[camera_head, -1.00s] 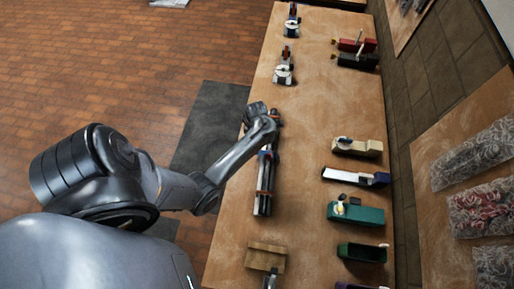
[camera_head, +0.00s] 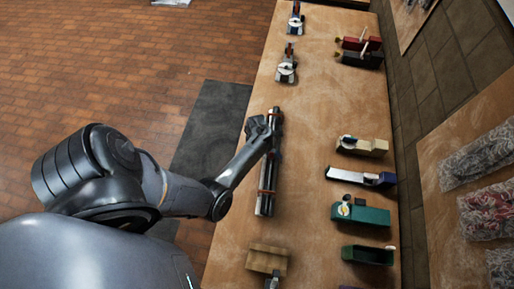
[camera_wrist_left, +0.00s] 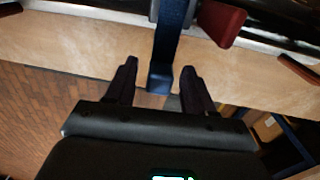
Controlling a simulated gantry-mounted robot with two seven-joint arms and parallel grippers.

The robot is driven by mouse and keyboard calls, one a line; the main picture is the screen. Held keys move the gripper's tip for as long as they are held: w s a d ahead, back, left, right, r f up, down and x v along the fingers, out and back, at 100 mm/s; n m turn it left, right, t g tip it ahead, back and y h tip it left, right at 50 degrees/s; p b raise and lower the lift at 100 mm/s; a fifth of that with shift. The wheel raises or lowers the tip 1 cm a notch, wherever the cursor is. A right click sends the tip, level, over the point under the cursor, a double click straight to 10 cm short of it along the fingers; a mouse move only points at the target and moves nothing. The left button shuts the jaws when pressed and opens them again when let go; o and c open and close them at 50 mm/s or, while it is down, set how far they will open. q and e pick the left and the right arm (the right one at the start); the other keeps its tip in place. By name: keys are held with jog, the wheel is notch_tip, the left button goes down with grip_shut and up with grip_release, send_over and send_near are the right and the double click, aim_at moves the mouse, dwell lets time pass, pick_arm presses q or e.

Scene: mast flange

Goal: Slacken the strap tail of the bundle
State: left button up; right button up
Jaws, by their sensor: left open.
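The bundle (camera_head: 266,190) is a set of long dark and grey bars lying lengthwise on the table, with reddish bands around it. In the left wrist view it crosses the top of the picture (camera_wrist_left: 270,36). A dark blue strap tail (camera_wrist_left: 166,50) comes off it and hangs down, with a dark red block (camera_wrist_left: 220,22) beside it. My left gripper (camera_wrist_left: 159,80) is open, its two fingers on either side of the strap tail's lower end, apart from it as seen here. In the head view my left gripper (camera_head: 262,127) is at the bundle's left side and small.
The wooden table (camera_head: 310,150) holds white-and-grey clamp devices (camera_head: 286,70) at the far end and a wooden block (camera_head: 266,258) near. Along the right side stand a beige block (camera_head: 362,146), a green box (camera_head: 358,213) and red and black pieces (camera_head: 360,52).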

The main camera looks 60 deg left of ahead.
pick_arm(q)
grip_shut()
jog(key=shift+w, duration=0.1)
jog(key=shift+w+d, duration=0.75)
jog(key=shift+w, duration=0.3)
grip_release()
jog(key=shift+r, duration=0.1)
notch_tip(320, 180, up, 11)
jog(key=p, duration=0.4)
